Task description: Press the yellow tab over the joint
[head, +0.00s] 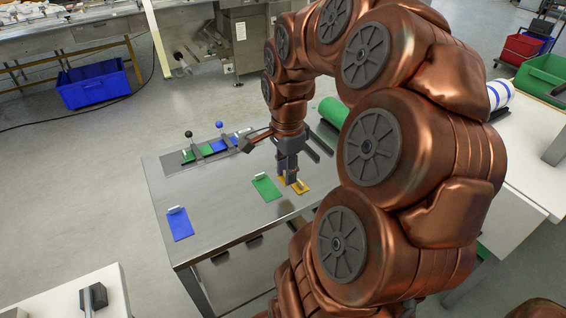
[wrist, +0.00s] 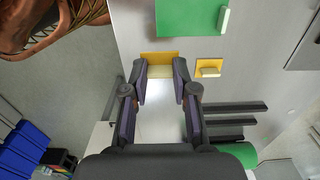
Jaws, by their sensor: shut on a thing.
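My gripper (head: 289,180) points down over the near right part of the steel table. In the wrist view my gripper (wrist: 162,72) is shut on a yellow tab (wrist: 159,58), with its pale grip between the fingertips. I cannot tell whether this tab touches the table. A second, smaller yellow tab (wrist: 208,61) lies to its right in the wrist view; in the head view a yellow tab (head: 303,188) shows beside the fingers. The joint is probably in the splice fixture (head: 172,161) at the table's back, where green film (head: 187,156) and blue film (head: 206,150) show; the exact seam is too small to tell.
A green tab (head: 266,188) lies left of my gripper, a blue tab (head: 179,223) further left. The fixture carries black (head: 188,134) and blue (head: 219,125) ball knobs. The table between the blue tab and fixture is clear.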

